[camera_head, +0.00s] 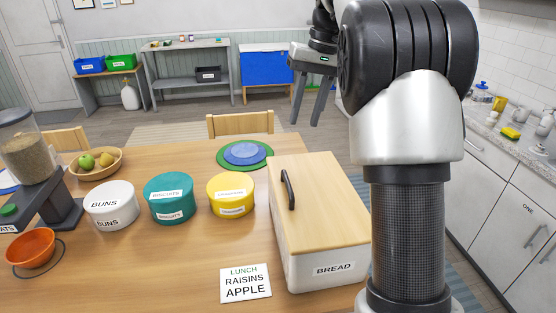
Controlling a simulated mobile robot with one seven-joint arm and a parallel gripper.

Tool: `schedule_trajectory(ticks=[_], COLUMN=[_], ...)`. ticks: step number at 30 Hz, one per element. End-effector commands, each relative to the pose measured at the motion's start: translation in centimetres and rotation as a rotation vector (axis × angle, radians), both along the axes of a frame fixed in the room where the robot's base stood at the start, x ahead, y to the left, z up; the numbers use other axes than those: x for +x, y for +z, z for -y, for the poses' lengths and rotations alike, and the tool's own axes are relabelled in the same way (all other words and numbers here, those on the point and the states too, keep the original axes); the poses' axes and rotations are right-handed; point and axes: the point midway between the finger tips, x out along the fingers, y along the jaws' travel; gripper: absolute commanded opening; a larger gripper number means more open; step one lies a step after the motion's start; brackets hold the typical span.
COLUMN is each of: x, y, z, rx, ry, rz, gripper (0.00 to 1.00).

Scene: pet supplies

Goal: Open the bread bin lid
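The bread bin (332,271) is a white box labelled BREAD at the right end of the wooden table. Its light wood lid (325,205) lies flat and closed on top. A dark curved handle (288,190) sits along the lid's left side. My gripper (308,119) hangs in the air above and beyond the bin's far end, pointing down. Its two grey fingers are apart with nothing between them. It does not touch the lid or handle. My arm stands at the right, close to the bin's right side, and hides some of the room behind.
Yellow (231,195), teal (171,199) and white (110,205) round tins stand left of the bin. A lunch card (246,284) lies by its near left corner. Green and blue round mats (245,154) lie beyond. A chair (240,123) stands behind the table. A counter (512,155) runs along the right.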

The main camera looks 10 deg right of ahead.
Motion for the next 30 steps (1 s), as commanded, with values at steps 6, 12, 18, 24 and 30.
schedule_trajectory(ticks=[6,12,18,24,30], x=[1.3,1.2,1.2,1.1,1.2], y=[-1.3,-4.2,-8.4,-12.7,-16.0], z=[0.1,-0.5,-1.3,-2.2,-2.9], rx=[0.004,0.005,0.005,0.004,0.005], ry=[0.014,0.014,0.014,0.013,0.014], rz=[-0.025,-0.027,-0.028,-0.027,-0.026], gripper=[0.31,0.31,0.31,0.31,0.31])
